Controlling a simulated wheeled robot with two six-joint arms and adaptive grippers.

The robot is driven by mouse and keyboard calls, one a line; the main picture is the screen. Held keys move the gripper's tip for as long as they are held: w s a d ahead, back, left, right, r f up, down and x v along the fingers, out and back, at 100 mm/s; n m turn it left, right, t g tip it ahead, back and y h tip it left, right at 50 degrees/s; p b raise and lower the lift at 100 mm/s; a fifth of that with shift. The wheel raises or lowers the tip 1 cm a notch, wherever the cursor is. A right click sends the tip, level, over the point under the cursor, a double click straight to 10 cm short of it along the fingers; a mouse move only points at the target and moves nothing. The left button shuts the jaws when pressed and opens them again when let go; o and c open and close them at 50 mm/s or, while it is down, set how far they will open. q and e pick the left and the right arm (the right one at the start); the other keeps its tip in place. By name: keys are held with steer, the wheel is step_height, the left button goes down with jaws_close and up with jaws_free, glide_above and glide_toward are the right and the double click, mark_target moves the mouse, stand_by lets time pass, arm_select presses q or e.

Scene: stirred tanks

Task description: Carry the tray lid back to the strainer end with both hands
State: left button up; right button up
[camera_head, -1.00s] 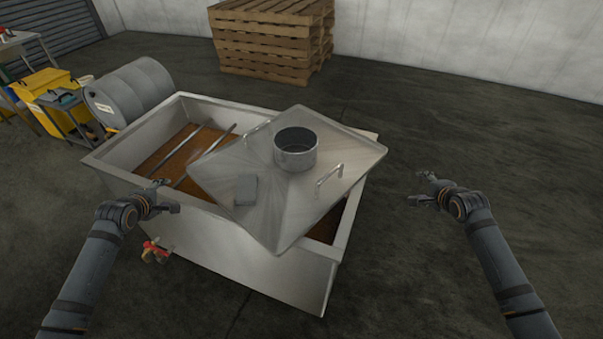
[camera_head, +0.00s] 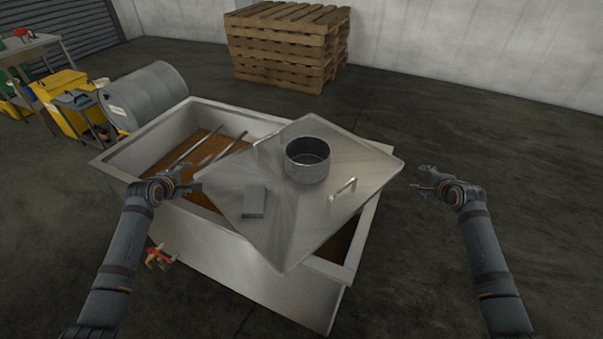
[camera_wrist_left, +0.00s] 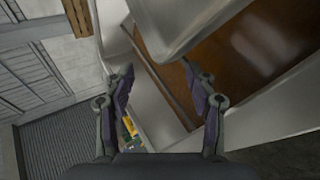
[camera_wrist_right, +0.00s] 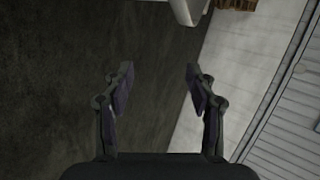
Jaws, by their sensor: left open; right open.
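The tray lid (camera_head: 330,215) is a square grey metal sheet lying skewed across the right part of the steel tank (camera_head: 240,250). It has a round metal collar (camera_head: 308,168), a small grey block (camera_head: 254,201) and two bar handles, one at the right (camera_head: 343,190) and one at the far left side (camera_head: 266,140).
The tank's left part is uncovered, showing brown contents (camera_head: 185,165) and two metal bars (camera_head: 215,150). A red-handled valve (camera_head: 160,258) juts from the near wall. The floor at right is clear.

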mark_target(201, 174)
arm_select(q)
steer(key=x, duration=0.6)
steer(key=shift+w+d, duration=0.1)
steer(key=shift+w+d+f, duration=0.2)
steer(key=shift+d, duration=0.35)
steer(key=shift+s+d+r, duration=0.1)
steer(key=shift+s+d, duration=0.05)
arm_select(e)
steer(key=w+a+f, duration=0.1)
steer(key=w+f, duration=0.2)
steer(key=w, duration=0.2)
steer(key=shift+w+a+f, duration=0.15)
steer(key=shift+a+f, duration=0.2)
arm_select(q)
steer(key=shift+d, duration=0.1)
